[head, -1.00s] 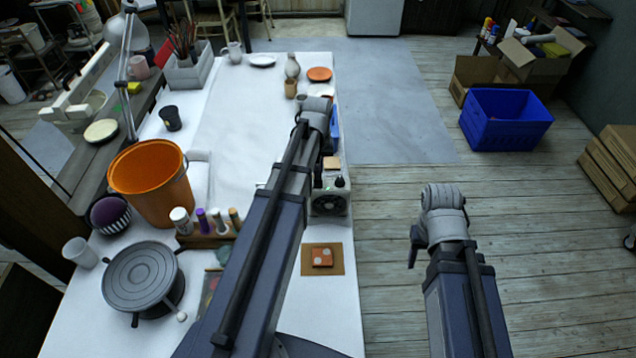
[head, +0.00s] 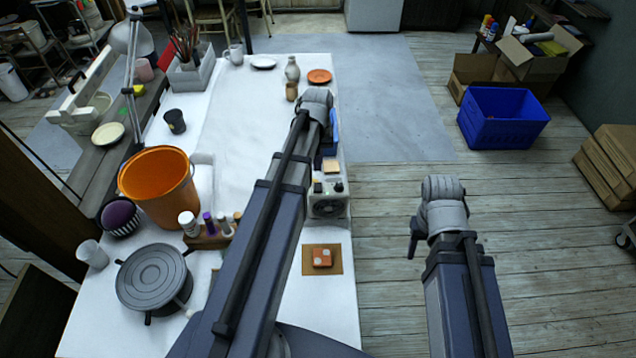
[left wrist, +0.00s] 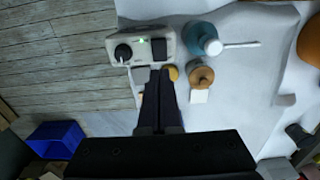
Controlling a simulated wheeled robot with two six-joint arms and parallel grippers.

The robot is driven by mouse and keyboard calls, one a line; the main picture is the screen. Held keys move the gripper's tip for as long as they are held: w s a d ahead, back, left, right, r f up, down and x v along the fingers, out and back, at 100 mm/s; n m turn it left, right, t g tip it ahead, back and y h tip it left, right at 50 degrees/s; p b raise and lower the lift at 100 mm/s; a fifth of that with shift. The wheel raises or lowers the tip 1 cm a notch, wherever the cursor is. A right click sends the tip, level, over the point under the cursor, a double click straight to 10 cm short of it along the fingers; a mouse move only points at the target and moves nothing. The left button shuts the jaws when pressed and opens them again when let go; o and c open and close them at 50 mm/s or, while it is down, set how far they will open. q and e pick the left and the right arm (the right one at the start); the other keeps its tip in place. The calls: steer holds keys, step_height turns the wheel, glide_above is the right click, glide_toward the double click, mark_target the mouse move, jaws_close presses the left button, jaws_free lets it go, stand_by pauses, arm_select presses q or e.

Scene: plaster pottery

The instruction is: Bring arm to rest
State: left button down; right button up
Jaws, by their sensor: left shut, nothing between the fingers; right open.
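My left arm reaches up over the white table (head: 240,120) in the head view, its wrist above the right side of the table. In the left wrist view my left gripper (left wrist: 158,76) is shut and empty, with its fingertips close to a grey device with a knob (left wrist: 140,46) and a small yellowish round thing (left wrist: 172,74). My right arm is over the wooden floor, right of the table. Only a dark part of my right gripper (head: 414,238) shows beside the wrist; it is open, and the rest is hidden behind the arm.
An orange bucket (head: 158,187), a dark round stand (head: 153,277) and a rack of bottles (head: 208,238) stand left of my left arm. An orange block (head: 322,257) lies on a brown board. A blue crate (head: 503,117) stands on the floor; the floor around my right arm is clear.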

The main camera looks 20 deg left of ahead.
arm_select(q)
steer(key=shift+r, duration=0.15)
stand_by(0.3)
steer(key=s+d+m, duration=0.4)
steer(key=s+d, duration=0.3)
steer(key=d, duration=0.4)
steer(key=s+d+f+m+y+b, duration=0.1)
steer(key=s+d+m, duration=0.4)
steer(key=s+d, duration=0.3)
steer(key=d, duration=0.3)
steer(key=shift+s+d+f+b, duration=0.15)
steer(key=shift+s+f+b, duration=0.05)
steer(key=shift+s+b, duration=0.1)
